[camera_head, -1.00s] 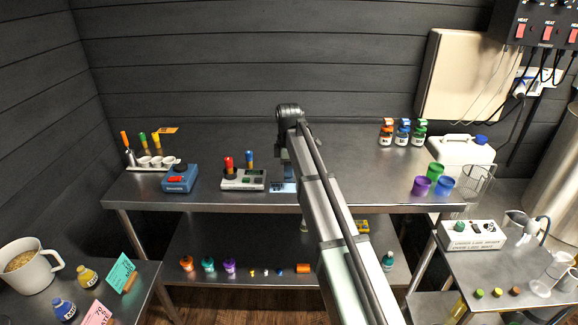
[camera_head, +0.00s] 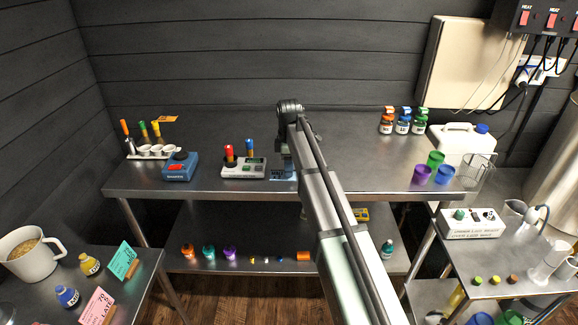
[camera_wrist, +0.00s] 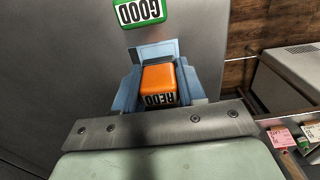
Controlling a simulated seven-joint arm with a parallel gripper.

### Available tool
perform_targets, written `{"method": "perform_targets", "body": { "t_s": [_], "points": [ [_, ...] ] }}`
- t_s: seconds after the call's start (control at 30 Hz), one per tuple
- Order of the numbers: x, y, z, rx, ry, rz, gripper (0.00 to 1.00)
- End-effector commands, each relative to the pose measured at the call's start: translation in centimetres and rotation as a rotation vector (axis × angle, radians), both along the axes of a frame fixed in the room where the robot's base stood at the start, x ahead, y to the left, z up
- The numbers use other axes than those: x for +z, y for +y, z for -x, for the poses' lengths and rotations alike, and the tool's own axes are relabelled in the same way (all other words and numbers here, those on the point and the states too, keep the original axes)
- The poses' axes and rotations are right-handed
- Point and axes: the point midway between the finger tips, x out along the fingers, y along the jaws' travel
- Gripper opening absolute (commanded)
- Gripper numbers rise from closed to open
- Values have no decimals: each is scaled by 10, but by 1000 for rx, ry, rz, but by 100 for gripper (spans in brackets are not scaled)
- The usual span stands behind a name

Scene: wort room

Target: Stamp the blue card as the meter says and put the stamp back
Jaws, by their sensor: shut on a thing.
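My gripper (camera_head: 286,164) reaches down over the back table, next to the stamp tray. In the wrist view its blue-grey fingers (camera_wrist: 158,85) are shut on an orange stamp (camera_wrist: 160,85), whose label reads REDO upside down. A light blue card (camera_head: 284,175) lies at the gripper's tip, partly hidden by the arm; I cannot tell whether the stamp touches it. A green-framed GOOD label (camera_wrist: 138,12) shows at the top of the wrist view. The white stamp tray (camera_head: 243,171) holds a red-topped stamp (camera_head: 229,153) and a blue-topped one (camera_head: 249,148). I cannot tell which device is the meter.
A blue box with a red front (camera_head: 179,168) stands left of the tray. Coloured cups (camera_head: 436,160) and jars (camera_head: 403,122) are at the right. A white box with printed lines (camera_head: 473,224) stands on the right side table.

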Motion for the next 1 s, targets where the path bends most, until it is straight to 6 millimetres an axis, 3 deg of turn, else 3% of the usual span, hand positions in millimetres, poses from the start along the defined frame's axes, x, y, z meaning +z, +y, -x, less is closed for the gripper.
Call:
{"method": "perform_targets", "body": {
  "t_s": [1.0],
  "points": [
    [-8, 0, 0, 0, 0, 0, 21]
  ]
}}
